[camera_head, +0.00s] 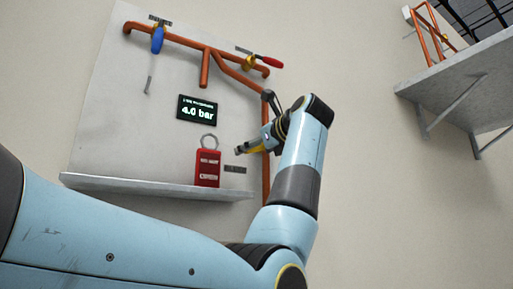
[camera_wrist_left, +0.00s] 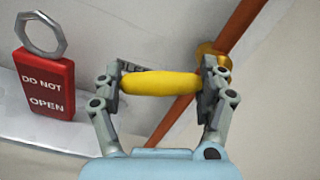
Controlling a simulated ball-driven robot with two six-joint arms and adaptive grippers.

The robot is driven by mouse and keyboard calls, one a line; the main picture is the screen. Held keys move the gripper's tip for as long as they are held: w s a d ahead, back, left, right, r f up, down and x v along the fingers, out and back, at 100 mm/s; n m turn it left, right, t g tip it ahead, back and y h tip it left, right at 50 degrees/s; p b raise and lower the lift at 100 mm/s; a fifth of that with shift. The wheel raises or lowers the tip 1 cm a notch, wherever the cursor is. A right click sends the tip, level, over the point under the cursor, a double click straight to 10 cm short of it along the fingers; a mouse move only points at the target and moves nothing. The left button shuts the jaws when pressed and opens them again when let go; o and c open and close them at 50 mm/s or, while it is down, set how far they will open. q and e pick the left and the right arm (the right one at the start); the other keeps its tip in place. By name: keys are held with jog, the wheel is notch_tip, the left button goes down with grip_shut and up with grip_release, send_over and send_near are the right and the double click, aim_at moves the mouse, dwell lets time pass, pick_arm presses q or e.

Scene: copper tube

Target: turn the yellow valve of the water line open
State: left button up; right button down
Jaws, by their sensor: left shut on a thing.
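The yellow valve handle (camera_wrist_left: 160,83) lies between the fingers of my left gripper (camera_wrist_left: 165,80) in the left wrist view, which are shut on it. Its brass valve body (camera_wrist_left: 211,56) shows behind the right finger, on the copper pipe (camera_wrist_left: 243,20). In the head view the yellow handle (camera_head: 253,149) points left from the vertical copper pipe (camera_head: 266,180), roughly across it. My left gripper (camera_head: 262,138) partly hides the handle and valve there. My right gripper is not in view.
A red "DO NOT OPEN" padlock-shaped tag (camera_wrist_left: 45,88) stands left of the gripper, on the grey shelf (camera_head: 150,187). A display (camera_head: 197,110) reads 4.0 bar. A blue-handled valve (camera_head: 157,40) and a red-handled valve (camera_head: 265,61) sit above. Another shelf (camera_head: 460,85) is at right.

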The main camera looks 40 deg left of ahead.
pick_arm(q)
jog(key=shift+w+f+n+b, duration=0.2)
jog(key=shift+f+n+b, duration=0.15)
jog(key=shift+f+n, duration=0.35)
jog(key=shift+w+f+n+b, duration=0.15)
jog(key=shift+f+n+b, duration=0.2)
jog(key=shift+n, duration=0.55)
jog(key=o, duration=1.4)
jog(key=shift+o, duration=0.6)
jog(key=shift+s+a, duration=0.1)
jog(key=shift+s, duration=0.1)
jog(key=shift+r, duration=0.1)
jog(key=shift+d, duration=0.4)
jog(key=v, duration=1.1)
